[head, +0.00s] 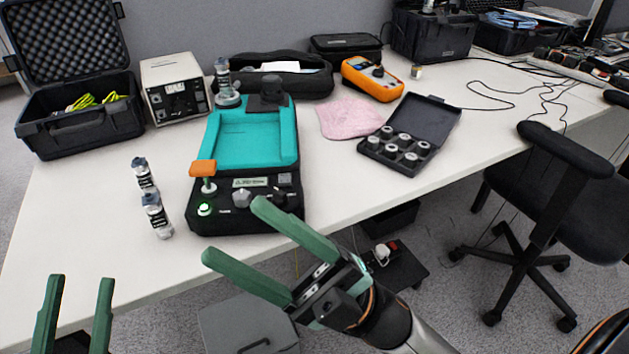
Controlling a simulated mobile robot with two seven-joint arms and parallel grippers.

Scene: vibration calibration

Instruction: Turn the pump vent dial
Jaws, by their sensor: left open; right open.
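A teal and black pump unit (246,136) stands on the table. Its black front panel carries a silver knob (242,198), a black dial (280,197), a lit green button (204,209) and an orange-topped lever (203,168). The panel lettering is too small to read, so I cannot tell which knob is the vent dial. My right gripper (233,229) is open and empty, just in front of the panel, one fingertip close below the knobs and apparently apart from them. My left gripper (81,280) is open and empty at the lower left, away from the unit.
A pink cloth (350,117), an open case of round weights (401,147) and an orange multimeter (372,79) lie to the right. A white instrument box (175,88) is behind left. A black chair (550,190) stands at right.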

